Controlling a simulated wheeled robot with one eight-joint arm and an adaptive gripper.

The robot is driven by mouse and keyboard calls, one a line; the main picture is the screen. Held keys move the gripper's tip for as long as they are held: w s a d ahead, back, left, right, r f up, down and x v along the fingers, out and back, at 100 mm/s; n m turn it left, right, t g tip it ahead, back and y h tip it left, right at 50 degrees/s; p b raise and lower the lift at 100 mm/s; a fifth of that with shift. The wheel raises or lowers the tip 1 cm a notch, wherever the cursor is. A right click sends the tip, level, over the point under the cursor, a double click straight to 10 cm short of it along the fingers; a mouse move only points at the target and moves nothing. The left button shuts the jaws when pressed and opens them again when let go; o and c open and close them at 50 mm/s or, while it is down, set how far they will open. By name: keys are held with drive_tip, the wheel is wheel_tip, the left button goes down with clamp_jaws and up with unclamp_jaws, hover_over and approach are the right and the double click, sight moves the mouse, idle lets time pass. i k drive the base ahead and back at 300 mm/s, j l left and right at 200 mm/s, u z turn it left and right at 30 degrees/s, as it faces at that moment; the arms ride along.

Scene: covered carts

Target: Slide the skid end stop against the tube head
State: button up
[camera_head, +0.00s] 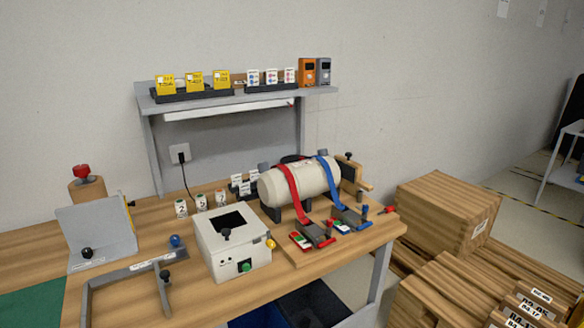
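The cream tube (312,181) lies on its side on dark supports on a wooden skid (300,256) at the bench's right part. A red strap (291,190) and a blue strap (333,183) cross over it and run down to buckles at the front. At the tube's right end stands what looks like the end stop, a wooden block (354,181) with a black knob (348,156) on top. The tube's right head is mostly hidden, so I cannot tell whether the block touches it. My gripper is not in view.
A grey shelf (240,101) with cards and devices rises behind. Wooden crates (440,212) stand at right, beyond the bench edge.

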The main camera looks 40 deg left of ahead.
sight(352, 181)
drive_tip(key=u, duration=1.25)
